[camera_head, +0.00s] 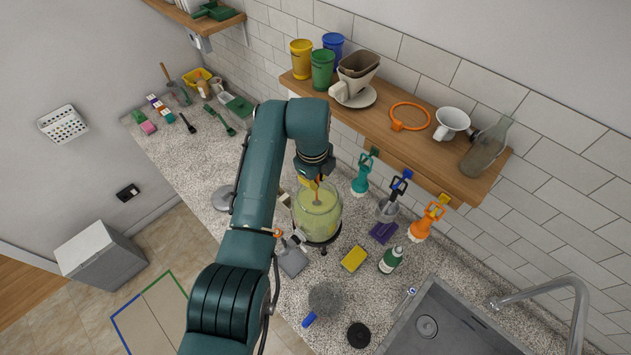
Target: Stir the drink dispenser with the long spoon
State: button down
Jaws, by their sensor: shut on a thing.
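The drink dispenser (325,222) is a clear round jar of yellow-green liquid on a dark stand, with a small tap at its left side. It stands on the counter below the wall shelf. My gripper (316,182) is directly above its mouth, pointing down. It is shut on the long spoon (317,196), which shows only as a thin orange-brown handle going down into the jar. My wrist hides the spoon's top, and the liquid and jar hide its lower end. I cannot tell whether it touches the jar wall.
A yellow sponge (354,259) and a green bottle (391,260) are right of the dispenser. The wooden shelf (405,150) overhangs behind; the sink (450,325) is at lower right.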

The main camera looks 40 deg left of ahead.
jog(key=shift+r, duration=4.3)
jog(key=shift+r, duration=2.55)
